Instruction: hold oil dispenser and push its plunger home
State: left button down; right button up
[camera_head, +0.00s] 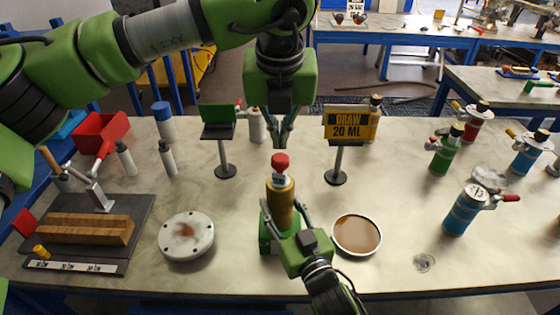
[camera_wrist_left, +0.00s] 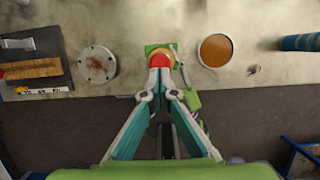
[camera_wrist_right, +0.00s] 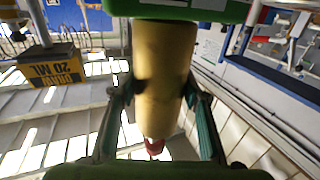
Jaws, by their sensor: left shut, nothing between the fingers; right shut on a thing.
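The oil dispenser has a brass-coloured body (camera_head: 281,200) and a red plunger knob (camera_head: 280,162) on a pale collar. It stands upright at a green block (camera_head: 268,236). My right gripper (camera_head: 287,216) is shut around the body from the front; the right wrist view shows the body (camera_wrist_right: 163,70) between its fingers, with the red knob (camera_wrist_right: 154,147) low in the picture. My left gripper (camera_head: 283,142) points down, shut and empty, just above the knob. In the left wrist view its fingertips (camera_wrist_left: 161,63) overlap the knob, so contact cannot be told.
A brown-filled dish (camera_head: 357,234) is right of the dispenser, a white flange (camera_head: 187,236) left. A "DRAW 20 ML" sign (camera_head: 350,123) and a green-panelled stand (camera_head: 223,150) rise behind. Several bottles, including a blue one (camera_head: 462,212), stand at the right.

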aim_at(280, 159)
pick_arm(q)
jog(key=shift+x, duration=1.8)
jog(key=shift+f, duration=0.15)
jog(key=shift+f, duration=0.95)
jog(key=shift+r, duration=2.1)
jog(key=shift+s+r, duration=0.15)
jog(key=shift+r, duration=0.35)
jog(key=v, duration=1.1)
